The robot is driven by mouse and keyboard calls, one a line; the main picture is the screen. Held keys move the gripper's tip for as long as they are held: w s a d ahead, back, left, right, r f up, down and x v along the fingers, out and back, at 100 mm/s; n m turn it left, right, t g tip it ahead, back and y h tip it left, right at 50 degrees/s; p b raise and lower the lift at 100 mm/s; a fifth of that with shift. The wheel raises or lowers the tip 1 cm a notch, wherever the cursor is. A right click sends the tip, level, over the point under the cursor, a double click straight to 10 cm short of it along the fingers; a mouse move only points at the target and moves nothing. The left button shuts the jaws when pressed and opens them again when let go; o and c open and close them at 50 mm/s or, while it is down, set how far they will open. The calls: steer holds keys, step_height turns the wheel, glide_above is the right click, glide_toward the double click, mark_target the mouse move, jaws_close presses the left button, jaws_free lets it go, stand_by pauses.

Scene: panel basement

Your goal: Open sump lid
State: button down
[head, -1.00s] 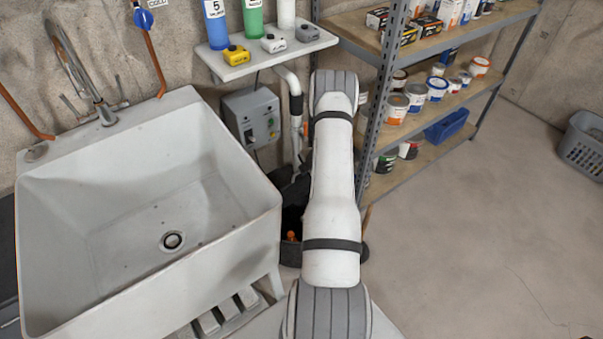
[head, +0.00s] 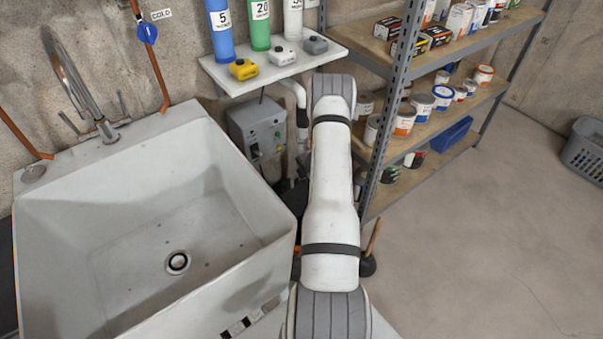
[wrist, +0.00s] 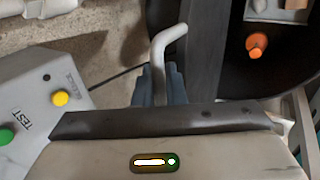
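The sump (wrist: 275,70) is a dark round pit at the right of the wrist view, with an orange part (wrist: 257,46) inside. A dark panel, seemingly the sump lid (wrist: 207,45), stands steeply tilted at the pit's left side, so the inside shows. A pale bent handle (wrist: 168,45) runs down between the blue-grey fingers of my gripper (wrist: 160,88), which appear closed on it. In the head view my arm hides the gripper and most of the sump; only a dark bit (head: 292,196) shows.
A utility sink (head: 120,230) stands close left of my arm. A grey control box (head: 257,128) is on the wall, its buttons near the gripper in the wrist view (wrist: 50,100). A metal shelf (head: 405,90) with cans stands right.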

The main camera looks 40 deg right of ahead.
steer(key=c, duration=1.7)
jaws_free()
steer(key=shift+d, duration=0.25)
steer(key=shift+o, duration=0.3)
steer(key=shift+a, duration=0.15)
steer(key=v, duration=0.7)
steer(key=shift+s+r, duration=0.2)
steer(key=shift+r, duration=0.15)
steer(key=shift+r, duration=0.1)
